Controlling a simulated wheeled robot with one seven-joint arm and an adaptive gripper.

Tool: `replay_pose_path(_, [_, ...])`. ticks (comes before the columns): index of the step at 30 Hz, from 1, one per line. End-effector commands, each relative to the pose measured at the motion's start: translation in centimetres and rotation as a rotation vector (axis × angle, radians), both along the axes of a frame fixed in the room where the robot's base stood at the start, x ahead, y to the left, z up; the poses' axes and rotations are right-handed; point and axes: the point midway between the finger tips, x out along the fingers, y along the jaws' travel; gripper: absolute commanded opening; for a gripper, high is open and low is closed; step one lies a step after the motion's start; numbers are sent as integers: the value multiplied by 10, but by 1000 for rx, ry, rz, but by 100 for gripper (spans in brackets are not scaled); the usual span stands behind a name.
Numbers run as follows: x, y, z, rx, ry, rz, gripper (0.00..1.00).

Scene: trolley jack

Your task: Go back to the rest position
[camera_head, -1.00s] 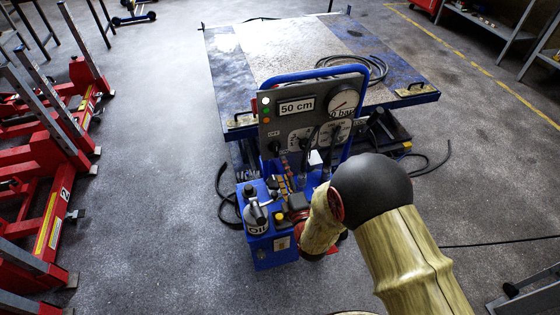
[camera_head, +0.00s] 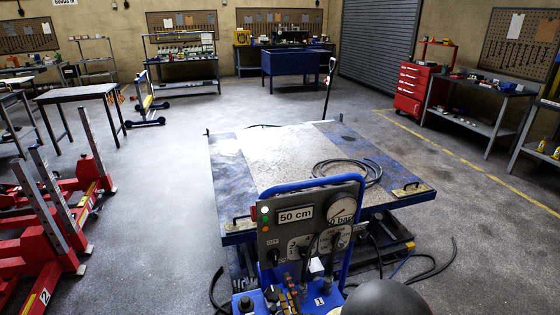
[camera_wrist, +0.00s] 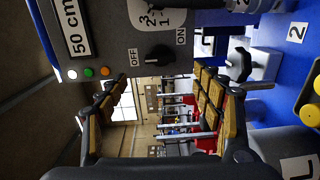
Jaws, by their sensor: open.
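The trolley jack's control panel (camera_head: 308,225) stands upright at the front of the lift, with a "50 cm" display, a round gauge, lamps and knobs. My gripper (camera_wrist: 160,95) shows in the wrist view, its two padded fingers apart with nothing between them. It is close in front of the panel, which appears turned on its side there, with the OFF/ON knob (camera_wrist: 158,53) just beyond the fingers. In the head view only the dark top of my arm shows at the bottom edge; the gripper is hidden there.
The lift table (camera_head: 290,150) carries a coiled black hose (camera_head: 345,172). Red stands (camera_head: 60,230) are at left. A red tool cabinet (camera_head: 412,90), benches and a blue bin (camera_head: 290,70) stand farther back. Hoses lie on the floor beside the lift. Open floor lies left of the lift.

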Motion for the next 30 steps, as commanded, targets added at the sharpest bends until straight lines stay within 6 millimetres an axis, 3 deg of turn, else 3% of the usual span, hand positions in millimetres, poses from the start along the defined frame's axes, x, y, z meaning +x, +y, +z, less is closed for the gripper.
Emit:
replay_pose_path(7, [35,-22,67,226,230,-78,67])
replay_pose_path(11, [35,-42,106,378,384,-155,67])
replay_pose_path(14, [23,-59,135,494,496,-228,67])
replay_pose_path(20, [-29,-95,188,727,699,-410,67])
replay_pose_path(26, [-113,-129,231,957,863,-639,67])
replay_pose_path(30, [-181,-147,251,1105,947,-814,67])
